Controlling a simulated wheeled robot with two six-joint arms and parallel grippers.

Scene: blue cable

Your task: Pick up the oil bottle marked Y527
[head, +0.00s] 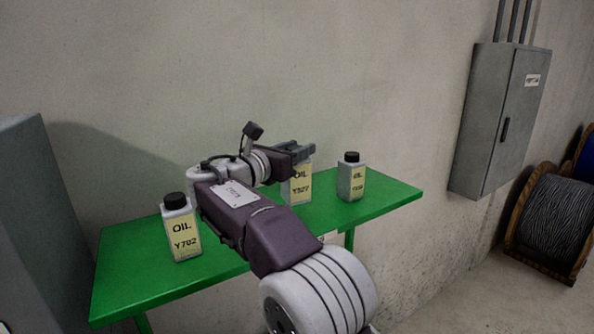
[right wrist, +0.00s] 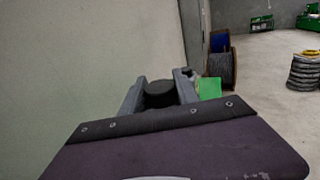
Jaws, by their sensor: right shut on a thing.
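The oil bottle marked Y527 (head: 300,188) stands in the middle of the green table, with its yellow label showing below my right gripper. My right gripper (head: 296,150) is shut on its top, and the fingers hide the cap in the head view. In the right wrist view the black cap (right wrist: 159,94) sits between the two fingers of the right gripper (right wrist: 160,92). The bottle looks upright; I cannot tell whether its base touches the table. My left gripper is not in view.
An oil bottle marked Y702 (head: 181,228) stands at the left on the green table (head: 130,270). Another oil bottle (head: 351,178) stands close to the right, its marking too small to read. A wall is behind. A grey cabinet (head: 497,120) and a cable drum (head: 550,220) are at the right.

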